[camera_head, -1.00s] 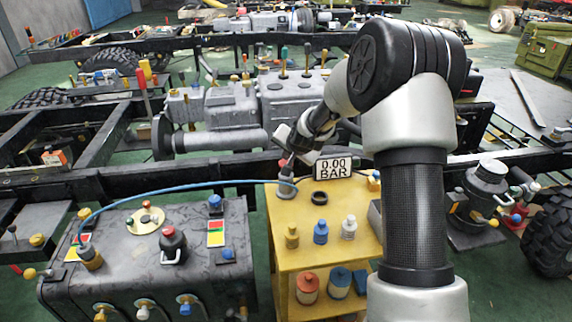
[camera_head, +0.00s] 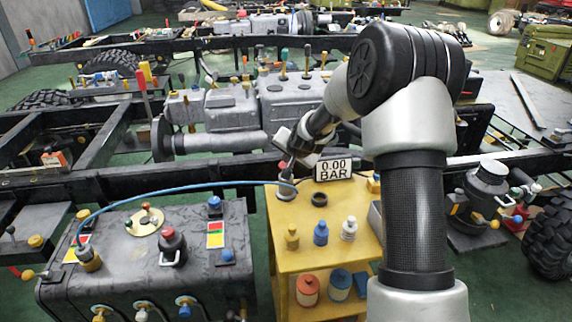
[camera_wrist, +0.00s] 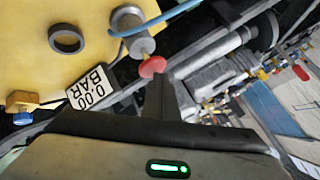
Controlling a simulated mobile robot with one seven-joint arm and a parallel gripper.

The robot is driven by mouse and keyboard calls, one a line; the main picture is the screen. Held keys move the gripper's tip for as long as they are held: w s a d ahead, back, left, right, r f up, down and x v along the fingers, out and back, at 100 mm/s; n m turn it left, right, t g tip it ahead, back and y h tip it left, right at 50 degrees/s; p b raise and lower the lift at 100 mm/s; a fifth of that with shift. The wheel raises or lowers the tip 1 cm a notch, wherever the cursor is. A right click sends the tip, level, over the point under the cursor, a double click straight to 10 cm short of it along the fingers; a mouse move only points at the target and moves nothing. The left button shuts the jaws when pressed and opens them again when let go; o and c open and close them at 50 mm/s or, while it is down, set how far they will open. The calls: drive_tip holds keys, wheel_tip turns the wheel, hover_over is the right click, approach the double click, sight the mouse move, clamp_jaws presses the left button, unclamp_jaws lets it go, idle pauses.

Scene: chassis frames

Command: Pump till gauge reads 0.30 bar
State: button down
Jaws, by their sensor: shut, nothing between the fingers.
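The gauge sign (camera_head: 334,169) stands at the back of the yellow stand and reads 0.00 BAR. It also shows in the wrist view (camera_wrist: 90,87). The pump (camera_head: 286,188) is a grey cylinder with a red knob (camera_head: 283,165) on top, left of the sign. In the wrist view the red knob (camera_wrist: 152,67) lies right at my fingertips. My gripper (camera_head: 289,158) is shut and empty, pointing down at the knob. In the wrist view my gripper (camera_wrist: 161,82) seems to touch the knob, but I cannot tell for sure.
A blue hose (camera_head: 180,187) runs from the pump to the dark tank (camera_head: 130,262) at left. A black ring (camera_head: 320,201) and small bottles (camera_head: 320,233) stand on the yellow stand (camera_head: 290,262). Black frame rails (camera_head: 220,170) run behind.

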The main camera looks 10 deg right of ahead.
drive_tip(key=shift+s+f+b, duration=0.1)
drive_tip(key=shift+f+b, duration=0.55)
drive_tip(key=shift+f, duration=0.3)
idle(0.6)
drive_tip(key=shift+r, duration=0.1)
drive_tip(key=shift+r+p, duration=0.75)
drive_tip(key=shift+r, duration=0.8)
drive_tip(key=shift+r, duration=0.1)
drive_tip(key=shift+r+p, duration=1.45)
drive_tip(key=shift+r, duration=1)
